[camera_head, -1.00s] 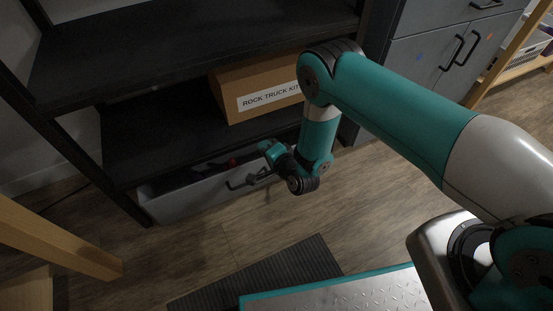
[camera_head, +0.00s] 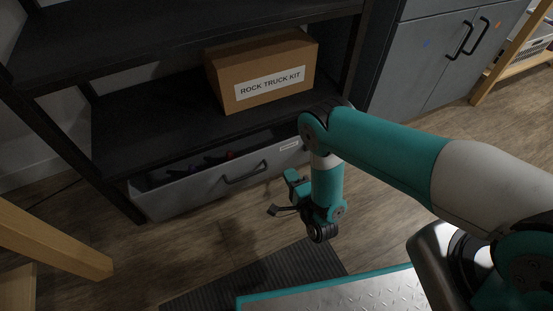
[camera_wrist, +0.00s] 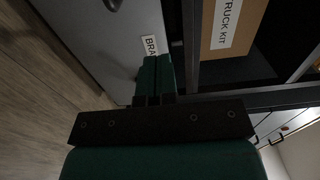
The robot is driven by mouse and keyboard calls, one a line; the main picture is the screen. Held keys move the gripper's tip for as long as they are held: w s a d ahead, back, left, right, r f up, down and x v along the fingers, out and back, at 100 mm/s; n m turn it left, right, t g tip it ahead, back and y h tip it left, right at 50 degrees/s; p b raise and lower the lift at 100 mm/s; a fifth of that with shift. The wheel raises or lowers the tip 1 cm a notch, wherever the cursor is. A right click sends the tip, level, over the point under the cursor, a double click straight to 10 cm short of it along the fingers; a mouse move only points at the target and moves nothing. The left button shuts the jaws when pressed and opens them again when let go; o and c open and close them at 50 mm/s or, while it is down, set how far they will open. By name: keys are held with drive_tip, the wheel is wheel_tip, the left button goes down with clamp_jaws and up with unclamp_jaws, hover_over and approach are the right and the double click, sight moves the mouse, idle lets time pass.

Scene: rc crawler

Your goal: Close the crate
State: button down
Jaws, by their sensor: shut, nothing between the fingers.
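The grey crate (camera_head: 205,191) sits at floor level under the lowest black shelf. It stands partly out, and its open top shows a strip of dark interior with a small red item (camera_head: 230,155). Its front has a dark bar handle (camera_head: 245,173) and a white label at the right end. My gripper (camera_head: 273,210) is in front of the crate, low and apart from the handle. In the wrist view the crate front (camera_wrist: 100,45) and part of its label show beyond my gripper (camera_wrist: 156,60), whose fingers are together and empty.
A cardboard box (camera_head: 262,65) marked "ROCK TRUCK KIT" stands on the shelf (camera_head: 130,130) above the crate. A grey cabinet (camera_head: 425,75) stands to the right. A wooden leg (camera_head: 60,245) is at lower left. A dark ribbed mat (camera_head: 235,285) lies on the floor in front.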

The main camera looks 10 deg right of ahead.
sight(273, 147)
drive_tip(key=b, duration=0.4)
drive_tip(key=shift+w+a+f, duration=0.1)
drive_tip(key=shift+w+f, duration=0.2)
drive_tip(key=shift+w, duration=0.1)
drive_tip(key=shift+b, duration=0.65)
drive_tip(key=b+x, duration=0.2)
drive_tip(key=x, duration=0.1)
drive_tip(key=b+x, duration=0.2)
drive_tip(key=x, duration=0.2)
drive_tip(key=shift+w+r, duration=0.2)
drive_tip(key=shift+w, duration=0.15)
drive_tip(key=shift+w+a+r+b, duration=0.1)
drive_tip(key=shift+w+a+b, duration=0.05)
drive_tip(key=shift+w+b, duration=0.15)
drive_tip(key=shift+w+a+r+b, duration=0.1)
drive_tip(key=shift+w+a+b, duration=0.05)
drive_tip(key=shift+w, duration=0.25)
